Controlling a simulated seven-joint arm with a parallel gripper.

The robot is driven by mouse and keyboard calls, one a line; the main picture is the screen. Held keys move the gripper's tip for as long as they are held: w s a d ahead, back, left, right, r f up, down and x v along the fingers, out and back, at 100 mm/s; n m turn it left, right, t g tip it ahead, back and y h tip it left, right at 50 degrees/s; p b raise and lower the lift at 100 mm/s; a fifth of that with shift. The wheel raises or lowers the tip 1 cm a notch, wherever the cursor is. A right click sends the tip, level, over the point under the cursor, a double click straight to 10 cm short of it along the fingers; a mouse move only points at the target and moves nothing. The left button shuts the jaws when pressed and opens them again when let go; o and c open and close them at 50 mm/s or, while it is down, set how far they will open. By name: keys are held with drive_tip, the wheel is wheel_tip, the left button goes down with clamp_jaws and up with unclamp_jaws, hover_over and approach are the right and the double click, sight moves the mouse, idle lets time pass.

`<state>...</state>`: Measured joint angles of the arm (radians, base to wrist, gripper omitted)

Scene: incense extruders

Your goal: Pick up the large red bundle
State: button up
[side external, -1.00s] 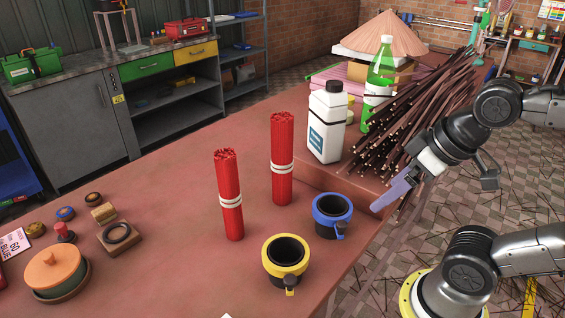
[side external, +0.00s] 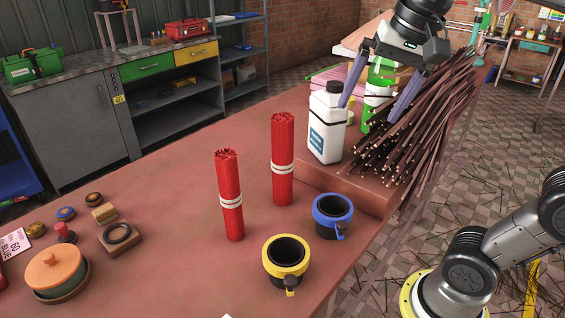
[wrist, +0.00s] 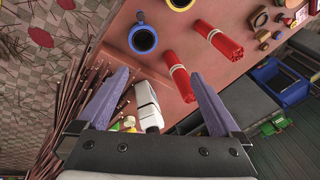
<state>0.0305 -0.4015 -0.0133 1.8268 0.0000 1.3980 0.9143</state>
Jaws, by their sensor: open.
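Two red bundles with white bands stand upright on the reddish table (side external: 150,200). The farther bundle (side external: 282,160) looks slightly taller and stands right of the nearer one (side external: 230,195). Both also show in the wrist view, one (wrist: 180,82) nearer the fingers and the other (wrist: 219,38) farther up and to the right. My gripper (side external: 367,112) is open, fingers pointing down, above the raised shelf with the white bottle and dark sticks, right of both bundles. In the wrist view my gripper (wrist: 160,82) has nothing held between its fingertips.
A white bottle (side external: 327,128), a green bottle (side external: 380,70) and a pile of dark sticks (side external: 425,115) are close to my gripper. The table's left middle is clear.

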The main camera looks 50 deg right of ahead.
drive_tip(key=w+d+r+m+g, duration=0.15)
drive_tip(key=w+r+m, duration=0.25)
drive_tip(key=w, duration=0.5)
drive_tip(key=m+g, duration=0.2)
drive_tip(key=m, duration=0.1)
approach(284, 116)
wheel_tip(284, 116, down, 8)
drive_tip(key=shift+w+f, duration=0.1)
drive_tip(key=shift+f, duration=0.05)
drive_tip(key=shift+w+a+f, duration=0.1)
drive_tip(key=shift+w+f, duration=0.05)
drive_tip(key=shift+f, duration=3.05)
clamp_jaws()
drive_tip(key=shift+r, duration=0.1)
